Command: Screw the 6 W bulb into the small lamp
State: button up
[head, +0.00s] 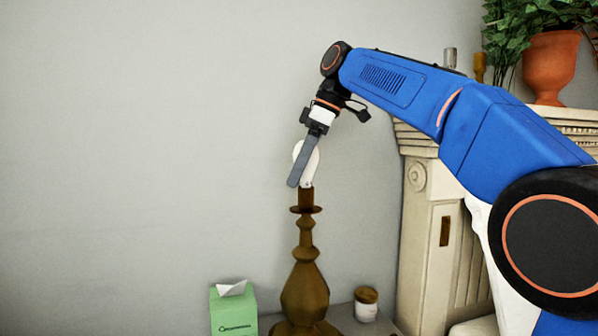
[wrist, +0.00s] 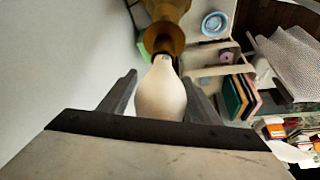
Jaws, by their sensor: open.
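The lamp (head: 305,285) is a brown turned stand with a round collar near its top, upright in the head view. A white bulb (head: 312,165) is at its top, its narrow end down at the socket. How far it is seated in the socket I cannot tell. My gripper (head: 299,182) comes down from above around the bulb. In the wrist view, the bulb (wrist: 160,97) lies between the two open fingers, with gaps showing beside it, and its neck meets the brown lamp top (wrist: 166,38). The watt marking is not readable.
A green tissue box (head: 233,312) and a small lidded jar (head: 366,304) stand near the lamp's base. A cream mantel (head: 430,215) with a potted plant (head: 551,66) is at the right. The wall left of the lamp is bare. The wrist view shows books (wrist: 238,96) and a blue bowl (wrist: 215,24).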

jog(key=n+g, duration=0.1)
jog(key=n, duration=0.1)
jog(key=n+g, duration=0.1)
jog(key=n, duration=0.2)
jog(key=shift+s+n, duration=0.3)
jog(key=shift+s, duration=0.1)
jog(key=c, duration=0.9)
jog(key=shift+w+m+t, duration=0.25)
jog(key=shift+m+t, duration=0.35)
jog(key=shift+m, duration=1.1)
jog(key=shift+w+m+t, duration=0.15)
jog(key=shift+m+t, duration=0.25)
jog(key=shift+m, duration=0.5)
jog(key=shift+w+m+t, duration=0.15)
jog(key=shift+m+t, duration=0.25)
jog(key=shift+m, duration=0.5)
jog(key=shift+w+m+t+h, duration=0.15)
jog(key=shift+m+t, duration=0.15)
jog(key=shift+m, duration=0.55)
jog(key=shift+w+m+t+h, duration=0.15)
jog(key=shift+m+t, duration=0.15)
jog(key=shift+m, duration=0.55)
